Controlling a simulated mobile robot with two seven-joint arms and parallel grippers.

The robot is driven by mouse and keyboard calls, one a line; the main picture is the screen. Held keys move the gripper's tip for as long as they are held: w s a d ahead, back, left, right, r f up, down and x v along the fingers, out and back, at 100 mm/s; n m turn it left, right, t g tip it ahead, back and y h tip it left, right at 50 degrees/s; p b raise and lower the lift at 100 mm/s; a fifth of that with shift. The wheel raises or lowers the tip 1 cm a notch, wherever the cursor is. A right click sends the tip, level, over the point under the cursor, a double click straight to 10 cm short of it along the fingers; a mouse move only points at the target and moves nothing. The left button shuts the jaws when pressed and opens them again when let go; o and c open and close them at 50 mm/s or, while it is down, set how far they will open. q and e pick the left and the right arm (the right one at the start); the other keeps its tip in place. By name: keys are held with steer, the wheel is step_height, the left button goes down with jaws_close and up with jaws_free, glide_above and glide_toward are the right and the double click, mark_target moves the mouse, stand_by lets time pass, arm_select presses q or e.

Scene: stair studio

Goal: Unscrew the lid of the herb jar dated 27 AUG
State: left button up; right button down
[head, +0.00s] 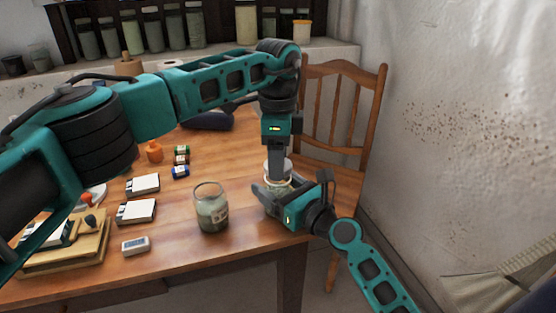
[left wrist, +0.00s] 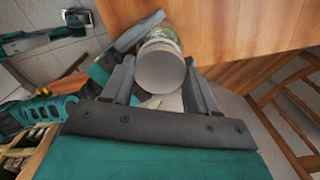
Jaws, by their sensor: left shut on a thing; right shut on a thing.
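A glass herb jar (head: 277,182) with a pale lid stands near the right end of the wooden table. My left gripper (head: 277,163) comes down from above and is shut on its lid; in the left wrist view the round grey lid (left wrist: 160,70) sits between the fingers. My right gripper (head: 272,197) reaches in from the right, low down, and is shut on the jar's body. A second glass jar (head: 211,208) with green contents and a small label stands to the left. No date is readable, and the held jar's label is hidden.
White cards or disks (head: 136,211), a small grey device (head: 135,245), a wooden tray (head: 75,258) and small coloured spools (head: 181,160) lie on the left. A chair (head: 345,120) stands behind right. A shelf of jars (head: 170,32) is at the back.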

arm_select(q)
steer(key=shift+r, duration=0.55)
steer(key=shift+r, duration=0.1)
steer(key=shift+r, duration=1.9)
arm_select(e)
jaws_free()
